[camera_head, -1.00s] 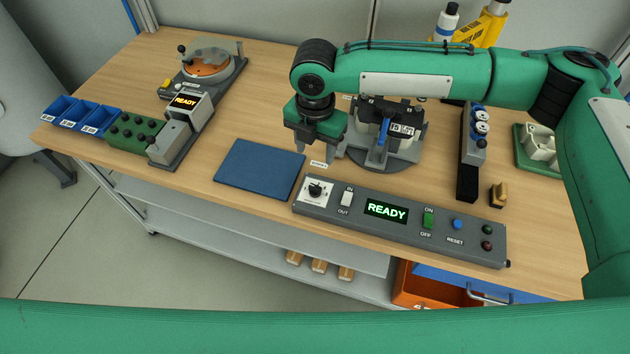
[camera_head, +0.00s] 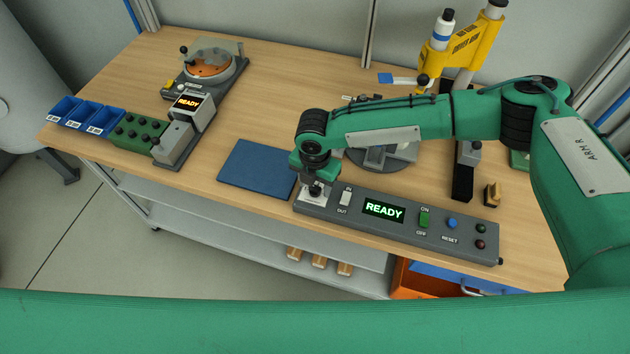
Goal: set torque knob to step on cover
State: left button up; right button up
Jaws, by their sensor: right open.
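The torque knob (camera_head: 315,190) is a small black knob on a white dial plate at the left end of the grey control panel (camera_head: 408,231). My right gripper (camera_head: 312,180) is over the dial, pointing down, with its jaws open at the knob. The gripper and wrist hide most of the dial, so its step marks and the knob's setting cannot be read. Whether the fingers touch the knob cannot be told. The panel's display (camera_head: 384,210) reads READY in green. My left gripper is not in view.
Right of the knob are an IN/OUT switch (camera_head: 346,197), a green ON/OFF switch (camera_head: 424,218) and a blue reset button (camera_head: 452,223). A blue mat (camera_head: 256,169) lies just left of the panel. A round grey fixture (camera_head: 378,158) stands behind, partly hidden by my arm.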

jog(key=c, duration=1)
jog(key=shift+m, duration=0.3)
jog(key=m+p, duration=0.2)
jog(key=m, duration=0.1)
jog(key=shift+r, duration=0.15)
jog(key=shift+m+p, duration=1.25)
jog(key=shift+m, duration=0.75)
jog(key=o, duration=1)
